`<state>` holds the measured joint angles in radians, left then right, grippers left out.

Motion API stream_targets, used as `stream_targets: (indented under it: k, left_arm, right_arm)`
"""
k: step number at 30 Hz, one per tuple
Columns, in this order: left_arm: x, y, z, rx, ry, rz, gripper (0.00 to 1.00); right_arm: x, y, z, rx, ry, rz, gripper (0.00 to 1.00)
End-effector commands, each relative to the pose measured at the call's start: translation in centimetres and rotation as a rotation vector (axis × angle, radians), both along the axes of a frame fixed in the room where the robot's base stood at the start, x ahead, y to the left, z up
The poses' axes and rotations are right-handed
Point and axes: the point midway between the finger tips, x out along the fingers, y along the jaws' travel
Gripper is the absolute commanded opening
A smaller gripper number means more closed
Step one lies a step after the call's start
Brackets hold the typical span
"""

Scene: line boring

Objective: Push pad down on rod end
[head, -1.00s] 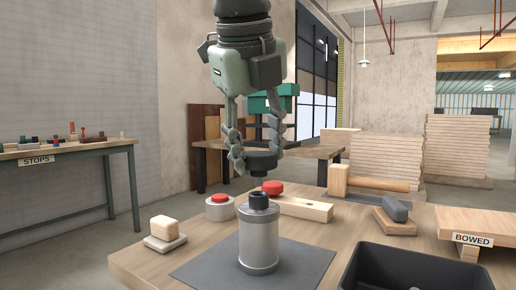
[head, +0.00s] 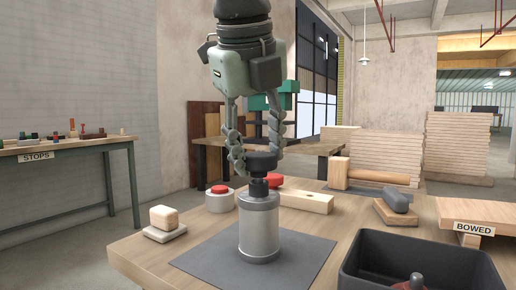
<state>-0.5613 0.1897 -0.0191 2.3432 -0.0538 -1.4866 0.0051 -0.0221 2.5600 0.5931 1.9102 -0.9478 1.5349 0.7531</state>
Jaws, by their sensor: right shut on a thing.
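A grey metal cylinder (head: 259,228) stands upright on a dark mat, with a short dark rod end (head: 259,188) on top. My right gripper (head: 258,158) comes down from above and is shut on a black round pad (head: 262,162). The pad is level and lined up over the rod end, with its lower stub at the rod's top. Whether they touch or a thin gap remains, I cannot tell. My left gripper is not in view.
The dark mat (head: 205,262) lies on the wooden table. Behind the cylinder are a red-topped round block (head: 220,197) and a wooden block (head: 306,201). A black bin (head: 440,262) with a red item (head: 408,286) stands front right. A wooden block on a pale base (head: 164,221) sits left.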

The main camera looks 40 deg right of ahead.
Motion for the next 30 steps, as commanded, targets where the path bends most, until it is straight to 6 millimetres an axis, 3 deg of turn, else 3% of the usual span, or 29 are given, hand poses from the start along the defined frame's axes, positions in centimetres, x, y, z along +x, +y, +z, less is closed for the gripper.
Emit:
stream_targets:
  k: [20,21,26,30]
  left_arm:
    - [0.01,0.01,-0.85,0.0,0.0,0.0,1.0]
    - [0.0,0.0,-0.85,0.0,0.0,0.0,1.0]
    - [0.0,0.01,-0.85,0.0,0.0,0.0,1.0]
    - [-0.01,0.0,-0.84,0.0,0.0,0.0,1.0]
  right_arm:
    - [-0.04,0.01,-1.2,0.0,0.004,0.0,0.14]
    - [-0.05,0.0,-1.22,0.0,0.004,0.0,0.47]
    - [-0.03,-0.01,-1.17,0.0,0.003,0.0,0.67]
    - [-0.02,-0.01,-1.11,0.0,0.002,-0.001,0.68]
